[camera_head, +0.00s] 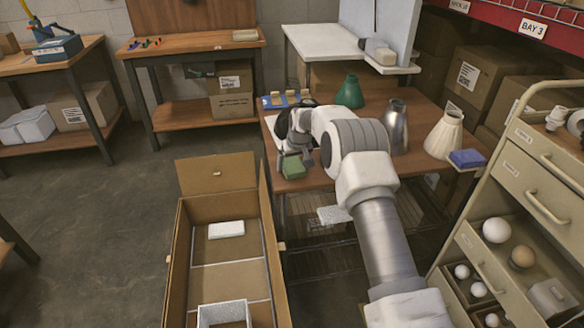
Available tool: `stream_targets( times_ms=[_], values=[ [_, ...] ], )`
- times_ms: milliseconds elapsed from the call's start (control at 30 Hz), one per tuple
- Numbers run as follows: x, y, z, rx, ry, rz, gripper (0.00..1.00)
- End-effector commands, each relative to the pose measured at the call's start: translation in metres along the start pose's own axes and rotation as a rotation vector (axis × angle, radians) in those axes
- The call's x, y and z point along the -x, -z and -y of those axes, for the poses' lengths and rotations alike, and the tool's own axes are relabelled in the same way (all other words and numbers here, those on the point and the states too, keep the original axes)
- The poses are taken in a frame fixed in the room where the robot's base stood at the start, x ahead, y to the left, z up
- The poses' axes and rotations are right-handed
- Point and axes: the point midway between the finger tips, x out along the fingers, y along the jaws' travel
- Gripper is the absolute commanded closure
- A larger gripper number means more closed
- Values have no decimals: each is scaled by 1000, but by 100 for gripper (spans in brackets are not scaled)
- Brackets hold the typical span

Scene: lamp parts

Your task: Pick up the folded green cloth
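The folded green cloth (292,167) is a small green block shape at the front left edge of the brown table (400,172). My gripper (302,157) is right above and beside it, with its grey finger area close to the cloth's upper right side. My white and grey arm comes from the lower right and hides part of the table. The fingers are small and partly covered, so I cannot tell whether they are open, touch the cloth or hold it.
A green shade (350,92), a silver shade (395,128) and a cream shade (444,135) stand on the table. A blue folded item (467,158) is at its right edge. A blue tray (285,100) is behind my gripper. An open cardboard box (179,250) stands in front.

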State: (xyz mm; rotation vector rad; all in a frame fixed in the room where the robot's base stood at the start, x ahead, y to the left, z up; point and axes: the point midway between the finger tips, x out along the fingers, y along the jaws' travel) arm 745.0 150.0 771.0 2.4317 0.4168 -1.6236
Motion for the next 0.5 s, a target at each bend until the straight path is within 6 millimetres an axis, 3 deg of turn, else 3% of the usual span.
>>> stream_targets(
  times_ms=[67,300,500],
  values=[
    [-1,0,0,0,0,1,23],
    [-1,-1,0,0,0,1,67],
    [-1,-1,0,0,0,1,67]
  ],
)
